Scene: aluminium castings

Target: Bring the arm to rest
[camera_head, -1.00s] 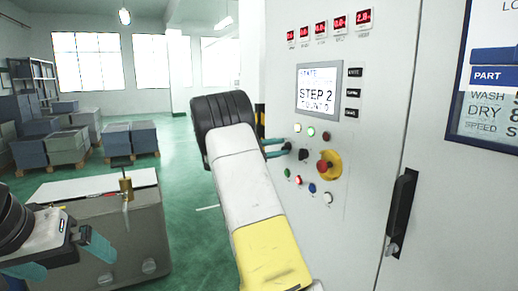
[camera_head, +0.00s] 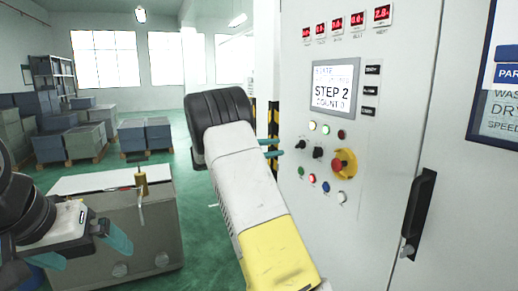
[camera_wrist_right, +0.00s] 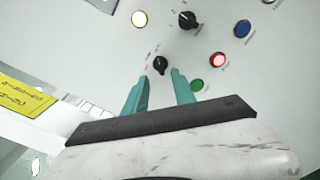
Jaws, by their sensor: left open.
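My right arm (camera_head: 240,170), white with a yellow section, reaches up the middle of the head view to the control panel (camera_head: 345,230). My right gripper (camera_head: 281,147) has two teal fingers, spread apart with nothing between them. In the right wrist view, its fingers (camera_wrist_right: 160,77) point at a black knob (camera_wrist_right: 161,66). In the head view, a small gap separates the fingertips from that knob (camera_head: 300,144). My left gripper (camera_head: 96,258) is at the lower left, its teal fingers wide apart and empty, in front of a grey cabinet (camera_head: 150,235).
The panel has a screen (camera_head: 334,88) reading "STEP 2", a red emergency button (camera_head: 342,163), several coloured buttons and a black door handle (camera_head: 419,214). A brass-coloured piece (camera_head: 141,184) stands on the cabinet. Bins (camera_head: 87,141) stand at the back left; green floor lies between.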

